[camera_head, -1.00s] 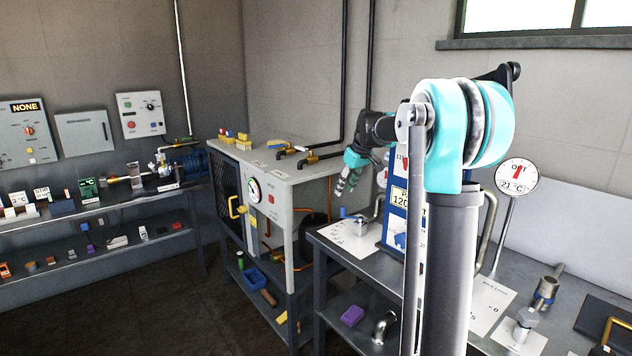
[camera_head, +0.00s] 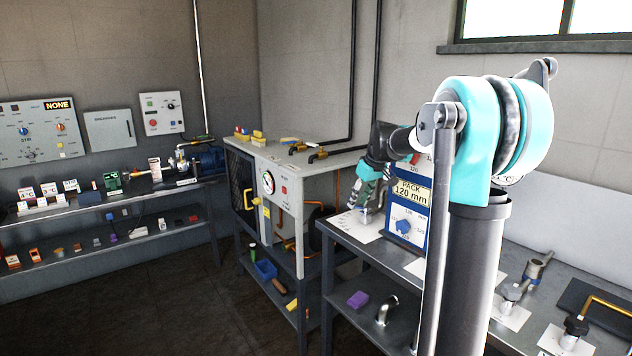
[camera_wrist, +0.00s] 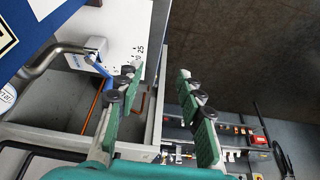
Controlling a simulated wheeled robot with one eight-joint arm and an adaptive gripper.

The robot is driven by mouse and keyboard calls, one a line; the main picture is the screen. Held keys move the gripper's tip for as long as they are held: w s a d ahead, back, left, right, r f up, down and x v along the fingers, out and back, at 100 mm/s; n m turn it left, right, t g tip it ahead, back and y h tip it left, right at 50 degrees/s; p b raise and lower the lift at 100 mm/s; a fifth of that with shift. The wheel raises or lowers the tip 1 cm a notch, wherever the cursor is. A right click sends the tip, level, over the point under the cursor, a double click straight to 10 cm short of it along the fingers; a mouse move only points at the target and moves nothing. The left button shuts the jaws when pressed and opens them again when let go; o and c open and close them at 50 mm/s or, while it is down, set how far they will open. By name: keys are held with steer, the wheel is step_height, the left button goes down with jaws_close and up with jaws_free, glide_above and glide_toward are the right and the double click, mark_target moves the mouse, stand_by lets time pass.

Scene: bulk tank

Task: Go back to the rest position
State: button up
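A white sheet with printed numbers (camera_wrist: 115,22) and a bent metal pipe with a blue lever (camera_wrist: 94,64) lie beyond the left finger. In the head view my arm partly hides the blue panel.
The blue panel marked PACK 120 mm (camera_head: 411,200) stands on the right-hand bench (camera_head: 400,262), close to my arm. A grey cabinet (camera_head: 290,185) with a gauge stands left of it. A shelf bench (camera_head: 110,205) lines the left wall. Dark floor (camera_head: 170,300) is clear between them.

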steer(key=s+d+f+m+h, duration=0.1)
steer(key=s+f+m, duration=0.1)
steer(key=s+f, duration=0.5)
steer(key=s+d+f+m, duration=0.2)
steer(key=s+f, duration=0.5)
steer(key=s, duration=0.9)
steer(key=s+d+f+m+h, duration=0.1)
steer(key=s+d+f+m, duration=0.1)
steer(key=s+f, duration=0.5)
steer(key=s, duration=0.5)
steer(key=shift+s+m+t+h, duration=0.3)
steer(key=shift+m, duration=0.1)
steer(key=shift+a, duration=0.1)
stand_by(4.0)
